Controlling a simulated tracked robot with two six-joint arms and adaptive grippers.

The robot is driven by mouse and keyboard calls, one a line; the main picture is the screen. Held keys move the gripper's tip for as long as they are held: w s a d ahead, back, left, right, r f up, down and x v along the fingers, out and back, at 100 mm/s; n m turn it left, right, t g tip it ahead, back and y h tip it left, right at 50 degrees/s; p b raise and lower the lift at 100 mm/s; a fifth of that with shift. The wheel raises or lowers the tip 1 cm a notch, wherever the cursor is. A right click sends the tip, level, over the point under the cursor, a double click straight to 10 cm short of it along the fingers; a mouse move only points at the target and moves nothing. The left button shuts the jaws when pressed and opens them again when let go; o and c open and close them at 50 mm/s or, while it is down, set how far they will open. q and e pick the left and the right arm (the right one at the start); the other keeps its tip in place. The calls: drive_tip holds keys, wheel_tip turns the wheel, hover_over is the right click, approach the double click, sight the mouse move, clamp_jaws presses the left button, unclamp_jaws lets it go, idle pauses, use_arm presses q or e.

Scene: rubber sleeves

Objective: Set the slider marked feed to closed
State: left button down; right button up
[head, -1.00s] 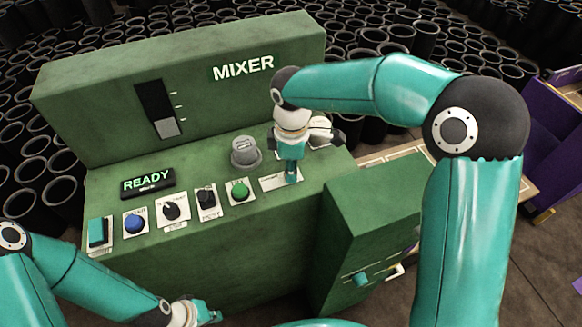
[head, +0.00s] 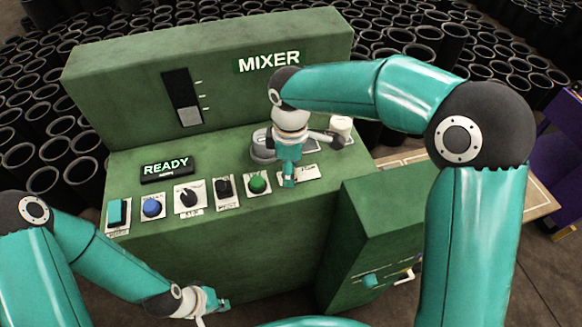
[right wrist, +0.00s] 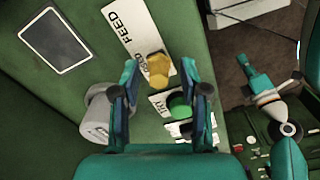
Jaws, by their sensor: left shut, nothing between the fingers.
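The feed slider has a yellow knob (right wrist: 158,68) on a white plate lettered FEED (right wrist: 130,28). The knob sits at the plate's end nearest the green button (right wrist: 180,105). In the head view the plate (head: 308,173) shows partly, and my right gripper hides the knob. My right gripper (head: 289,182) points down at the plate's left end. In the right wrist view its fingers (right wrist: 158,80) are apart, one on each side of the yellow knob, with gaps visible. My left gripper (head: 218,302) is shut and empty, low in front of the panel.
The green MIXER console (head: 225,220) carries a teal switch (head: 117,213), a blue button (head: 152,207), dark knobs and a READY display (head: 166,168). A lower green cabinet (head: 385,220) adjoins at right.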

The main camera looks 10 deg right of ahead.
drive_tip(key=shift+d, duration=0.1)
wheel_tip(320, 180, up, 12)
idle(0.6)
drive_tip(key=shift+f, duration=0.1)
idle(0.3)
